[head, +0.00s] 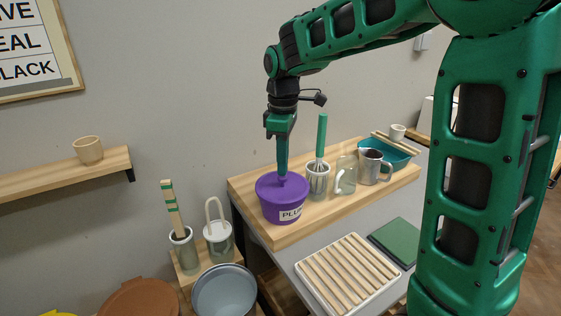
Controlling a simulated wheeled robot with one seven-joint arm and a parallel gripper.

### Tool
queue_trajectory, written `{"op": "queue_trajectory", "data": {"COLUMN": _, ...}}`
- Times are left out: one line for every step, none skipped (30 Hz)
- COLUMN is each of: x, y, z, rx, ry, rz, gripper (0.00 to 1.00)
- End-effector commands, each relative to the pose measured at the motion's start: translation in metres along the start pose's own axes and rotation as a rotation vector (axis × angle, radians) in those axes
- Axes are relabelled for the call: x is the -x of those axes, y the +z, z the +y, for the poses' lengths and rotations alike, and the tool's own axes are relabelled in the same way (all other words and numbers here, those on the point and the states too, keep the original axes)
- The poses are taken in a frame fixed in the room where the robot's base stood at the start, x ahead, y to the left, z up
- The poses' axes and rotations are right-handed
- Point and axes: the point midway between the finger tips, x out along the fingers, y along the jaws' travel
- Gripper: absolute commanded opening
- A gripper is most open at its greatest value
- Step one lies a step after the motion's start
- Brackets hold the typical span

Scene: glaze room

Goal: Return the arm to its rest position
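My arm reaches from the right over a wooden shelf top, with my gripper (283,173) pointing straight down. Its fingertips are at the middle of the lid of a purple tub (284,206) labelled "PLU…", the rest of the label being cut off from view. The fingers show as one narrow green shape, so I cannot tell whether they are open, shut, or holding a knob on the lid. The tub stands upright at the left end of the wooden top (321,222).
Right of the tub stand a container with a green-handled whisk (321,140), a glass jar (345,174), a metal pitcher (374,166) and a teal basin (393,153). A slatted rack (347,274) and a green board (397,242) lie in front. Pots and buckets stand lower left.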

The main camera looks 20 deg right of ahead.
Motion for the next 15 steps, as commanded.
{"op": "queue_trajectory", "data": {"x": -0.0015, "y": 0.0000, "z": 0.0000, "rx": 0.000, "ry": 0.000, "rz": 0.000, "gripper": 0.00}}
{"op": "queue_trajectory", "data": {"x": -0.0023, "y": -0.0001, "z": 0.0001, "rx": 0.000, "ry": 0.000, "rz": 0.000, "gripper": 0.00}}
{"op": "queue_trajectory", "data": {"x": -0.0033, "y": -0.0001, "z": 0.0002, "rx": 0.000, "ry": 0.000, "rz": 0.000, "gripper": 0.00}}
{"op": "queue_trajectory", "data": {"x": -0.0040, "y": -0.0002, "z": 0.0002, "rx": 0.000, "ry": 0.000, "rz": 0.000, "gripper": 0.00}}
{"op": "queue_trajectory", "data": {"x": -0.0048, "y": -0.0002, "z": 0.0003, "rx": 0.000, "ry": 0.000, "rz": 0.000, "gripper": 0.00}}
{"op": "queue_trajectory", "data": {"x": -0.0058, "y": -0.0003, "z": 0.0003, "rx": 0.000, "ry": 0.000, "rz": 0.000, "gripper": 0.00}}
{"op": "queue_trajectory", "data": {"x": -0.0065, "y": -0.0003, "z": 0.0004, "rx": 0.000, "ry": 0.000, "rz": 0.000, "gripper": 0.00}}
{"op": "queue_trajectory", "data": {"x": -0.0073, "y": -0.0003, "z": 0.0004, "rx": 0.000, "ry": 0.000, "rz": 0.000, "gripper": 0.00}}
{"op": "queue_trajectory", "data": {"x": -0.0083, "y": -0.0003, "z": 0.0003, "rx": 0.000, "ry": 0.000, "rz": 0.000, "gripper": 0.00}}
{"op": "queue_trajectory", "data": {"x": -0.0085, "y": -0.0003, "z": 0.0004, "rx": 0.000, "ry": 0.000, "rz": 0.000, "gripper": 0.00}}
{"op": "queue_trajectory", "data": {"x": -0.0083, "y": -0.0003, "z": 0.0004, "rx": 0.000, "ry": 0.001, "rz": 0.001, "gripper": 0.00}}
{"op": "queue_trajectory", "data": {"x": -0.0084, "y": -0.0003, "z": 0.0003, "rx": 0.000, "ry": 0.000, "rz": 0.000, "gripper": 0.00}}
{"op": "queue_trajectory", "data": {"x": -0.0085, "y": -0.0003, "z": 0.0003, "rx": 0.000, "ry": 0.000, "rz": 0.000, "gripper": 0.00}}
{"op": "queue_trajectory", "data": {"x": -0.0085, "y": -0.0002, "z": 0.0003, "rx": 0.000, "ry": 0.000, "rz": 0.000, "gripper": 0.00}}
{"op": "queue_trajectory", "data": {"x": -0.0087, "y": -0.0002, "z": 0.0002, "rx": 0.000, "ry": 0.000, "rz": 0.000, "gripper": 0.00}}
